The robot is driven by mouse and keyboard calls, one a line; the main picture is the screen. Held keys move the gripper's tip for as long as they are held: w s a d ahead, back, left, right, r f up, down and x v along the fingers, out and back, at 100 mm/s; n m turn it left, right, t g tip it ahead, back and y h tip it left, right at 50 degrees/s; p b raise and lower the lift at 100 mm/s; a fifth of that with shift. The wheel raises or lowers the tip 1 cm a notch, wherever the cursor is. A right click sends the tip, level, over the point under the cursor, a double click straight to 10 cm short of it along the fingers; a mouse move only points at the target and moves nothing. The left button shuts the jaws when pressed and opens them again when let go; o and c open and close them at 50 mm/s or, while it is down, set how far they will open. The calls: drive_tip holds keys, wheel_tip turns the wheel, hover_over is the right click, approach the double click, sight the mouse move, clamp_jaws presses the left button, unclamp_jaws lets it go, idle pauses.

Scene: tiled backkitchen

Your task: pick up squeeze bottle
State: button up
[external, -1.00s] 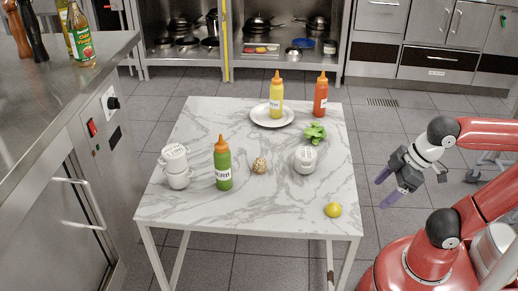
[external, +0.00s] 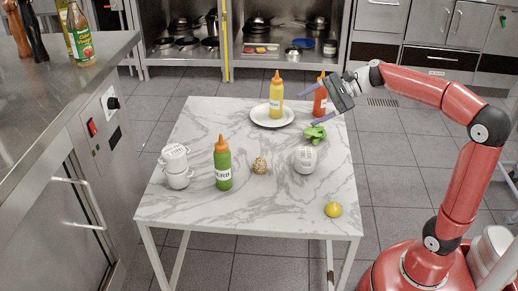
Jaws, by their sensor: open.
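Three squeeze bottles stand upright on the marble-topped table. The red-orange squeeze bottle (external: 319,104) stands at the back right corner, partly hidden behind my gripper. The green squeeze bottle (external: 223,168) with an orange cap stands at the front left. My gripper (external: 309,106) is open above the table's back right. Its purple fingers point left, close to the red-orange bottle in the picture. I cannot tell whether they touch it or how far apart they are in depth.
On the table (external: 200,210) are stacked white pots (external: 177,172), a speckled ball (external: 259,165), a white lidded pot (external: 305,160), green leaves (external: 311,134) and a lemon (external: 333,210). A steel counter (external: 75,85) stands at the left. The table's front is mostly clear.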

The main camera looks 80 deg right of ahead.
drive_tip(key=s+d+f+m+t+h+b, duration=0.1)
drive_tip(key=s+d+m+t+h, duration=0.3)
drive_tip(key=d+m, duration=0.7)
drive_tip(key=s+d+m+t+h, duration=0.1)
drive_tip(key=s+d+m+h, duration=0.4)
drive_tip(key=d, duration=1.3)
approach(317, 91)
drive_tip(key=w+d, duration=0.2)
drive_tip(key=d, duration=0.1)
drive_tip(key=x, duration=0.5)
drive_tip(key=f+x, duration=0.1)
drive_tip(key=x, duration=0.1)
drive_tip(key=shift+w+d+f, duration=0.1)
drive_tip(key=shift+w, duration=0.3)
drive_tip(key=shift+c, duration=0.4)
drive_tip(key=c, duration=1.1)
